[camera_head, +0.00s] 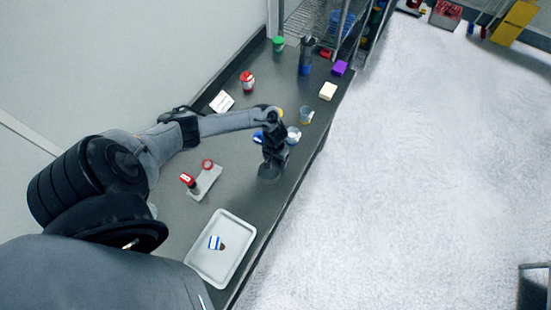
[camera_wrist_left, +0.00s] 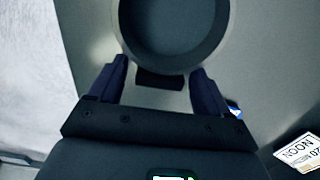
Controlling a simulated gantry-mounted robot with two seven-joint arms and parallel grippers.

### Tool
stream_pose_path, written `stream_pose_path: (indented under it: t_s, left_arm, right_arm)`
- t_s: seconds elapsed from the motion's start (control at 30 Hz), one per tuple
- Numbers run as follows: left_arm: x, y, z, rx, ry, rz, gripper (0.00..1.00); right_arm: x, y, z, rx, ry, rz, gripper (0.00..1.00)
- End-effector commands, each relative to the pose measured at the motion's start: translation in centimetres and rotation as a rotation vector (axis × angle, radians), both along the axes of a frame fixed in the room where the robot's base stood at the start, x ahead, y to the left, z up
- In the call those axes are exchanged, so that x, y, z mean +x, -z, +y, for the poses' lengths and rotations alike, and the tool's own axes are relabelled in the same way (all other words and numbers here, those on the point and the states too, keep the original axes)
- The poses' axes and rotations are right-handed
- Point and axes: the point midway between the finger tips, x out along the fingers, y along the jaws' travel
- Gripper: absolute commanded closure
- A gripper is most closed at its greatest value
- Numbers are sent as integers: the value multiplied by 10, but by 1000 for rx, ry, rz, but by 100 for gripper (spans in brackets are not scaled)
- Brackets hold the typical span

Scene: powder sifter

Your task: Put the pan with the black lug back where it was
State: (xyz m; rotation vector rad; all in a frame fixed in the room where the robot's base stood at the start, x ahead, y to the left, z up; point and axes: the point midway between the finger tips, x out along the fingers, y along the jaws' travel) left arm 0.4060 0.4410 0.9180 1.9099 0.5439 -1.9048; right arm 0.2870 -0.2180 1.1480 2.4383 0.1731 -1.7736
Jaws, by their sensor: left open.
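The round grey pan (camera_head: 268,174) stands on the dark worktop, near its right edge, just below my left gripper (camera_head: 272,160). In the left wrist view the pan (camera_wrist_left: 172,28) shows from above as a dark bowl with a pale rim. Its black lug (camera_wrist_left: 160,80) points toward the gripper. My left gripper (camera_wrist_left: 158,74) is open, with one finger on each side of the lug and a gap showing at both sides. The right gripper is not in view.
A pale tray (camera_head: 240,258) holds a small blue-and-white item (camera_head: 216,243). Cups (camera_head: 306,115) stand beyond the gripper. A wire rack (camera_head: 318,18) stands at the far end.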

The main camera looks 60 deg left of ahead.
Motion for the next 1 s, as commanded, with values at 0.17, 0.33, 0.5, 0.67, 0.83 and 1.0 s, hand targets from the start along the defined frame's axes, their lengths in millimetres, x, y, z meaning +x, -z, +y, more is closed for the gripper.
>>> stream_pose_path:
  t_s: [0.17, 0.33, 0.5, 0.67, 0.83, 1.0]
  left_arm:
    - [0, -9, 1, 0, 0, 0, 22]
    - [0, -32, 0, 0, 2, -2, 22]
    - [1, -65, 1, 1, 2, -3, 22]
    - [0, -92, 1, 0, 1, -2, 22]
    - [0, -112, 0, 0, 1, -1, 22]
    - [2, -114, -19, -4, 65, -32, 22]
  right_arm:
    - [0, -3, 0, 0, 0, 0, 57]
    - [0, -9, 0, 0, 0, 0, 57]
    - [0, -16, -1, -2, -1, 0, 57]
    - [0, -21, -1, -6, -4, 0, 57]
    - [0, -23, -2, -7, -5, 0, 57]
    - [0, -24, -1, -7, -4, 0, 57]
